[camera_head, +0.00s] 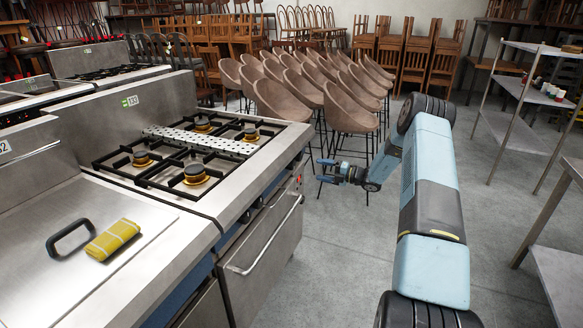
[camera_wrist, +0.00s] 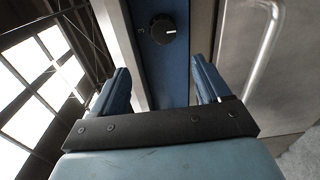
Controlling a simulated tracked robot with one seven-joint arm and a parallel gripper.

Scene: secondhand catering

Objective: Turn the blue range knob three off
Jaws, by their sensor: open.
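A black round knob (camera_wrist: 163,29) with a white pointer line sits on a blue panel (camera_wrist: 165,72) in the wrist view. A small white mark that looks like a 3 is printed beside it. My gripper (camera_wrist: 160,82) is open and empty, its two blue fingers apart on either side of the panel strip, with the knob beyond the fingertips. In the head view my gripper (camera_head: 322,170) is to the right of the gas range (camera_head: 235,190), apart from its front. The knobs on the range front are hidden or too small to tell in that view.
A metal oven handle (camera_head: 264,238) juts from the range front; it also shows in the wrist view (camera_wrist: 262,50). A metal shelf (camera_head: 520,90) stands at the right. The grey floor (camera_head: 330,270) between is clear.

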